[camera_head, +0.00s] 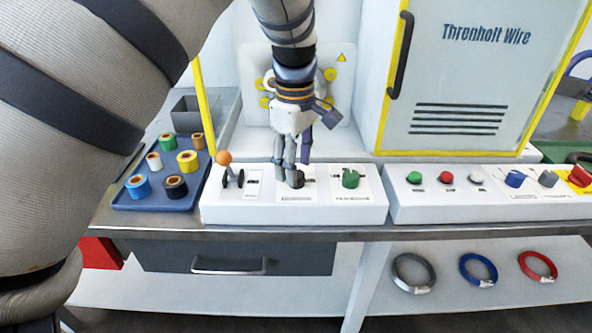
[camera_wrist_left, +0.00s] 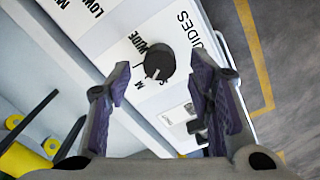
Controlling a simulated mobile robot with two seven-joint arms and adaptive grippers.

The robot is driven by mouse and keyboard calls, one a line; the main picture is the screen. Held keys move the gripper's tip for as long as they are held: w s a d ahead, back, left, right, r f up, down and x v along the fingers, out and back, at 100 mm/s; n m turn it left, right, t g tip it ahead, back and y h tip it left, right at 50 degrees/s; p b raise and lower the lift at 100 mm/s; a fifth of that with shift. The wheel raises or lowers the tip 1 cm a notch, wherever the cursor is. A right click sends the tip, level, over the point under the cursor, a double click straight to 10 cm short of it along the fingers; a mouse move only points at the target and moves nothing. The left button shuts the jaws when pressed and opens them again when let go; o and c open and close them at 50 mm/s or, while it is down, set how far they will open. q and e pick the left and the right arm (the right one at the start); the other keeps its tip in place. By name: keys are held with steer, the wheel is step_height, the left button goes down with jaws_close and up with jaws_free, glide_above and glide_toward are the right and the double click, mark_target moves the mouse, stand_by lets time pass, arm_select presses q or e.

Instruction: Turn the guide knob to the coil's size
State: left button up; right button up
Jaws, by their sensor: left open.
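The guide knob (camera_wrist_left: 159,62) is a black round dial on a white panel lettered "GUIDES". Letters S and M and the word "WIDE" stand around it, and a light pointer line marks its face. In the head view the guide knob (camera_head: 298,179) is partly hidden by my left gripper (camera_head: 293,165), which points down over it. The left wrist view shows the left gripper (camera_wrist_left: 163,97) open, with the knob ahead between its spread fingers; contact cannot be told. My right gripper is not in view. I cannot tell which coil is meant.
A green knob (camera_head: 350,179) and an orange-ball lever (camera_head: 225,158) flank the guide knob on the white control box (camera_head: 240,213). A blue tray (camera_head: 130,200) of small spools stands left. Another button panel (camera_head: 450,210) is right.

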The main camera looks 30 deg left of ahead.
arm_select(q)
step_height(320, 180, up, 10)
steer(key=shift+s+f, duration=0.15)
stand_by(0.3)
